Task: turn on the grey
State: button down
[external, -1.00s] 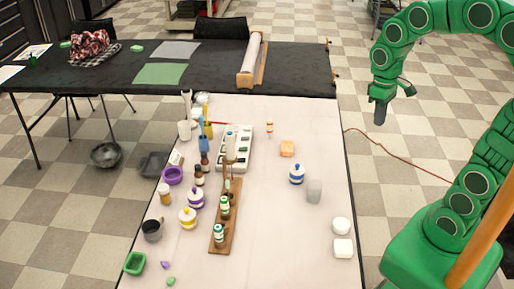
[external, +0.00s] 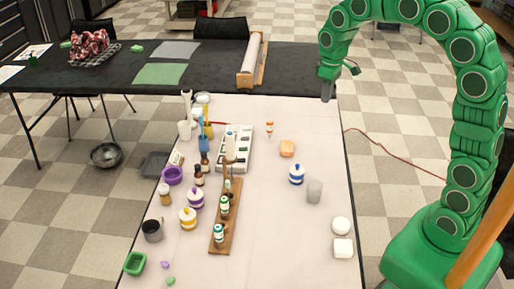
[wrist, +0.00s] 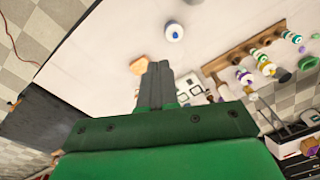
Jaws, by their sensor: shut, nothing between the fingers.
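A long white panel (external: 242,140) with several dark and grey-green patches, possibly switches, lies on the white table left of centre at the back. It also shows in the wrist view (wrist: 184,82), partly hidden behind my fingers. Which patch is the grey one is too small to tell. My gripper (external: 327,92) points down above the far right corner of the white table, well to the right of the panel. In the wrist view my gripper (wrist: 158,68) is shut with its fingers together and empty.
A wooden rack (external: 218,241) with bottles stands in front of the panel, with jars to its left. An orange block (external: 287,148), a blue-striped jar (external: 297,174) and a grey cup (external: 314,190) stand to its right. The table's far right is clear.

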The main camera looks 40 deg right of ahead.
jog(key=w+a+f+n, duration=0.1)
jog(key=w+f, duration=0.2)
jog(key=w, duration=0.5)
jog(key=w+a+f+n, duration=0.1)
jog(key=w+f, duration=0.1)
jog(key=w, duration=0.6)
jog(key=n+t+y, duration=0.1)
jog(key=n+t, duration=0.1)
jog(key=n, duration=0.1)
send_over(248, 138)
jog(key=s+d, duration=0.2)
jog(key=s+d+x, duration=0.1)
jog(key=s+x, duration=0.1)
jog(key=x, duration=0.9)
jog(key=shift+w+d+f, duration=0.2)
jog(key=shift+w+f, duration=0.05)
jog(key=shift+f, duration=0.1)
jog(key=x, duration=0.8)
jog(key=s+x, duration=0.1)
jog(key=x, duration=0.3)
jog(key=shift+w+d+f, duration=0.1)
jog(key=shift+d+f, duration=0.05)
jog(key=shift+f, duration=0.75)
jog(key=shift+d, duration=0.1)
